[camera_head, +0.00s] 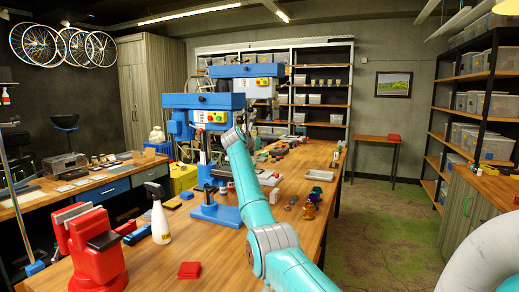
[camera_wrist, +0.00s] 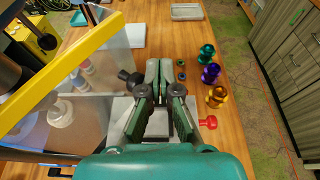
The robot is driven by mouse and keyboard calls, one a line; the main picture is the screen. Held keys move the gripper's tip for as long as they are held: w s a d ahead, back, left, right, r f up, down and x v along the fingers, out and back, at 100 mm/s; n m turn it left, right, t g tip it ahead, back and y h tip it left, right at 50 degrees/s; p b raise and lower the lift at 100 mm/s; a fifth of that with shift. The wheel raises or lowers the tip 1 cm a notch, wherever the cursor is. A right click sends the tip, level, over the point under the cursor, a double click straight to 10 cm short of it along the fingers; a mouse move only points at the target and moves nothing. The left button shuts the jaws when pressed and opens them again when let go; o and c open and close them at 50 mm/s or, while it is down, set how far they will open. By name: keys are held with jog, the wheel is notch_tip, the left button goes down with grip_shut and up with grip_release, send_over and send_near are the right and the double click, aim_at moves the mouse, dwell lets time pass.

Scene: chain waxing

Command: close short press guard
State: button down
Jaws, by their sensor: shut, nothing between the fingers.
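Two blue presses stand on the long wooden bench in the head view, a nearer one (camera_head: 205,102) and one behind it (camera_head: 246,71). I cannot tell for sure which is the short one. A clear guard panel with a yellow edge bar (camera_wrist: 62,78) fills the left of the wrist view, tilted and apart from the bench top. My gripper (camera_wrist: 160,68) is shut and empty, just right of the panel. In the head view, my gripper (camera_head: 240,130) is beside the nearer press's head, partly hidden by it and my arm.
Purple (camera_wrist: 210,73), green (camera_wrist: 207,51) and orange (camera_wrist: 216,97) parts stand right of my gripper, with a red knob (camera_wrist: 208,122) nearby. A grey tray (camera_wrist: 187,12) lies farther along. A red vise (camera_head: 92,250) and white spray bottle (camera_head: 160,222) stand at the near left. The right-hand aisle is clear.

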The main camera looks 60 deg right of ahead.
jog(key=shift+w+d+n+t+y, duration=0.3)
jog(key=shift+w+d+n+t, duration=0.2)
jog(key=shift+w+n+t, duration=0.35)
jog(key=shift+w+d+n+t+y, duration=0.3)
jog(key=shift+w+d+n+t, duration=0.35)
jog(key=shift+t, duration=0.35)
jog(key=shift+w+d+n+t+y, duration=0.35)
jog(key=shift+w+n+t, duration=0.3)
jog(key=shift+n+t, duration=0.25)
jog(key=v, duration=1.2)
